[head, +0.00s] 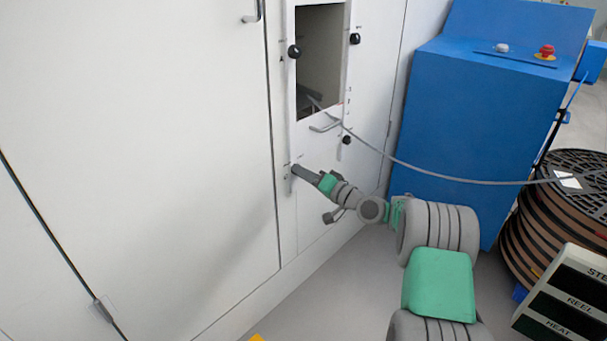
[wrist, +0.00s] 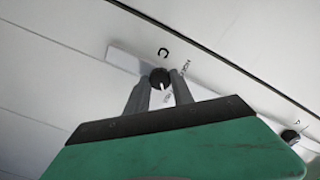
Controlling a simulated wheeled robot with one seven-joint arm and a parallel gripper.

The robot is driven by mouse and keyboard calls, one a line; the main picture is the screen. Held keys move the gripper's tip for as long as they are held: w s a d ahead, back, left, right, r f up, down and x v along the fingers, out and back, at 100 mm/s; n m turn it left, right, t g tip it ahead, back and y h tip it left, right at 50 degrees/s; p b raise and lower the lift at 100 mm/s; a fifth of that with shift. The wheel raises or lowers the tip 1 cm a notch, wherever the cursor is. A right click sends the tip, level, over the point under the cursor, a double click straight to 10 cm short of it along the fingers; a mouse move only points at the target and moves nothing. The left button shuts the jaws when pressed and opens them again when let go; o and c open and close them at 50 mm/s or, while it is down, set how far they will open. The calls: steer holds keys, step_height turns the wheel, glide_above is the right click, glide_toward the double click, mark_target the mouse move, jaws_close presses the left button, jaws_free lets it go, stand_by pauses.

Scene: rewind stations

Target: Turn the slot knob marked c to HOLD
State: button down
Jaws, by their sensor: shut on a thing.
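The slot knob marked c is a small black knob (wrist: 160,79) with a white pointer line, on a pale strip in the wrist view. A letter C is printed beside it, with small lettering partly readable as HOLD near it. My gripper (wrist: 158,92) has its two grey fingers around this knob, one on each side, shut on it. In the head view my gripper (head: 296,171) reaches the lower left of the white panel, and its fingers hide the knob there. Some of the lettering is hidden behind the right finger.
Other black knobs sit at the upper left (head: 294,51), upper right (head: 355,39) and lower right (head: 347,140) of the panel, around an open window (head: 322,60). A grey cable (head: 430,179) runs from the window to a reel (head: 575,215). A blue cabinet (head: 470,120) stands at right.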

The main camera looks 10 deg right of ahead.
steer(key=shift+n+b, duration=0.3)
steer(key=n+b, duration=0.5)
steer(key=n, duration=1.2)
steer(key=shift+w+d+r, duration=0.1)
stand_by(0.3)
steer(key=shift+n, duration=0.4)
steer(key=c, duration=1.1)
jaws_free()
